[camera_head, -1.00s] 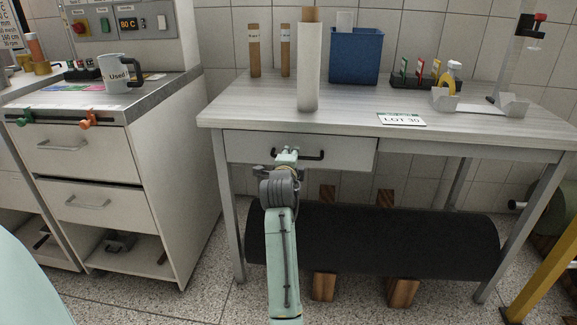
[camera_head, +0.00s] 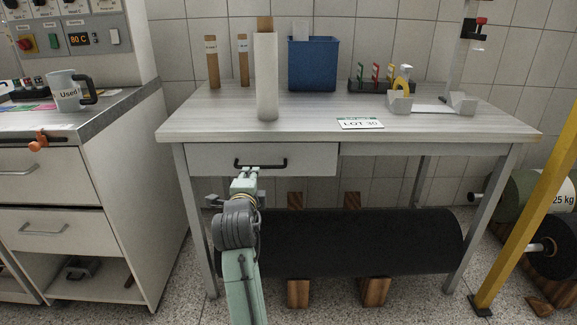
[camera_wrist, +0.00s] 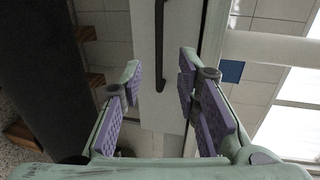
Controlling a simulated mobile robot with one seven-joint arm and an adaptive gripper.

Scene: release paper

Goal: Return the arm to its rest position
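My gripper (camera_head: 245,172) is in front of the white drawer (camera_head: 215,157) of the lab table, just below its black bar handle (camera_head: 260,164). In the wrist view my gripper (camera_wrist: 158,70) is open, its two purple-padded fingers apart with nothing held between them. The black handle (camera_wrist: 159,40) shows between and beyond the fingertips, apart from the pads. The drawer looks shut. My arm reaches up from the bottom of the head view.
The table (camera_head: 300,121) carries a tall white roll (camera_head: 266,80), a blue bin (camera_head: 313,65) and a LOT 30 label (camera_head: 361,124). A large black roll (camera_head: 350,240) lies beneath. A cabinet (camera_head: 120,200) stands left, a yellow post (camera_head: 530,210) right.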

